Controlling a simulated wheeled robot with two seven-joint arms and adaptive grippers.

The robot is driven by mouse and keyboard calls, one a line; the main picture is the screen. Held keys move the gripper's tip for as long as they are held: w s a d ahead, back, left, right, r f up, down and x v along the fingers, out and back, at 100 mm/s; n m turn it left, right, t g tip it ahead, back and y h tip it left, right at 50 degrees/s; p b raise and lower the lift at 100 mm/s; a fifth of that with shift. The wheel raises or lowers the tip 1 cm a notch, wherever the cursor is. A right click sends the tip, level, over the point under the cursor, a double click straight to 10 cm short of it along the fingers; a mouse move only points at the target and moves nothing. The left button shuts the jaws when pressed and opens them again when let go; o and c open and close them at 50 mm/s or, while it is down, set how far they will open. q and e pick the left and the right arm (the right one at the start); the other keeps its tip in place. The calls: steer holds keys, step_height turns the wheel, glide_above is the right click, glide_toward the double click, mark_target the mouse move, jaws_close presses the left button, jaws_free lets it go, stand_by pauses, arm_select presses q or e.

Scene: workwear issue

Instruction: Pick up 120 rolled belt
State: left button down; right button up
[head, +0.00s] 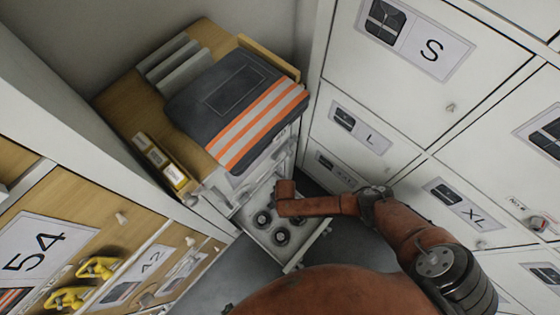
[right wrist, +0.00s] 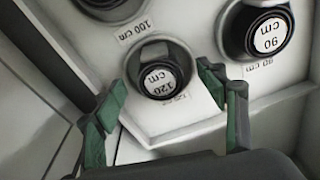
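The 120 rolled belt (right wrist: 160,78) is a dark roll with a white "120 cm" end label. It sits in a round holder in a pale drawer, upright in its place. My right gripper (right wrist: 166,84) is open and empty, with its green-padded fingers on either side of the roll in the picture. I see no contact with the roll. In the head view, the arm reaches over the open drawer (head: 279,256), and its fingers are not clear there. I cannot clearly make out my left gripper in the head view.
Rolls labelled 90 cm (right wrist: 268,33) and 100 cm (right wrist: 103,2) sit beside the 120 roll. A folded dark garment with orange stripes (head: 228,95) lies on the wooden top above the drawer. White lockers (head: 400,75) stand right; wooden drawers (head: 100,235) stand left.

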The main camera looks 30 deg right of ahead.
steer(key=c, duration=1.2)
steer(key=shift+o, duration=0.2)
